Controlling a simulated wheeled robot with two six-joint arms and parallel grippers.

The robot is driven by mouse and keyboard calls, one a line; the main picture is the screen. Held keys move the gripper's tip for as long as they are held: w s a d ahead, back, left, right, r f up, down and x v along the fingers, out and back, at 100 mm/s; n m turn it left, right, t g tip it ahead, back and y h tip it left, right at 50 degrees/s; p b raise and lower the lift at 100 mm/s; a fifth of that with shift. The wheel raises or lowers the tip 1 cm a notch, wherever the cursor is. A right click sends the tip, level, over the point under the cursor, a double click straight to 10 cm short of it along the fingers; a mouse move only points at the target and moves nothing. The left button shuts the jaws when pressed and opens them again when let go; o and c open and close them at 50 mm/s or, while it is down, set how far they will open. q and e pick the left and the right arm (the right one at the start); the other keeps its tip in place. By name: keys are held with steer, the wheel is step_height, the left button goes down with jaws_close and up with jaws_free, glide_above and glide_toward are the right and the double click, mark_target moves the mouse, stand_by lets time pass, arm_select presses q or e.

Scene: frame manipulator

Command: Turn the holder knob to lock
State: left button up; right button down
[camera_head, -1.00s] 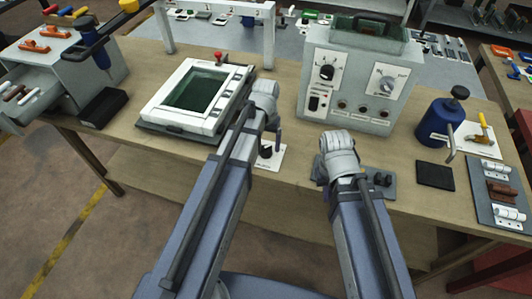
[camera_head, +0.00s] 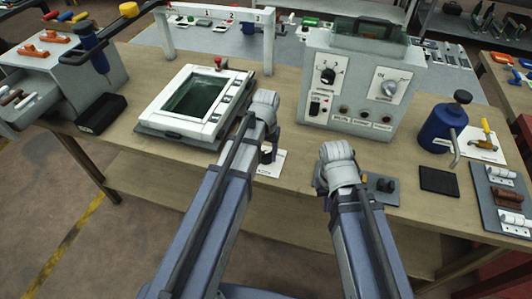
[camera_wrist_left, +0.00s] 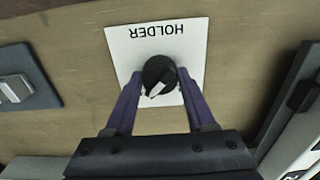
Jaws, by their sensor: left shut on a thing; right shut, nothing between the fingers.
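The holder knob (camera_wrist_left: 158,74) is a round black knob with a white pointer mark, on a white card labelled HOLDER (camera_wrist_left: 190,55). In the left wrist view the mark runs slantwise, towards the lower left. My left gripper (camera_wrist_left: 160,84) has its two purple fingers on either side of the knob, shut on it. In the head view the left gripper (camera_head: 268,147) is over the card (camera_head: 272,164), and the knob is mostly hidden. My right gripper (camera_head: 322,183) is low over the bench front; its fingers are mostly hidden, and it is shut and empty.
A framed screen device (camera_head: 170,122) stands left of the knob. A grey control box (camera_head: 345,110) stands behind the right gripper. A blue bottle (camera_head: 440,128) stands further right.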

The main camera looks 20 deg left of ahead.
arm_select(q)
jaws_close()
steer(key=shift+n, duration=0.3)
steer(key=n, duration=0.3)
steer(key=shift+n, duration=0.4)
steer(key=n, duration=0.9)
steer(key=shift+n, duration=2.2)
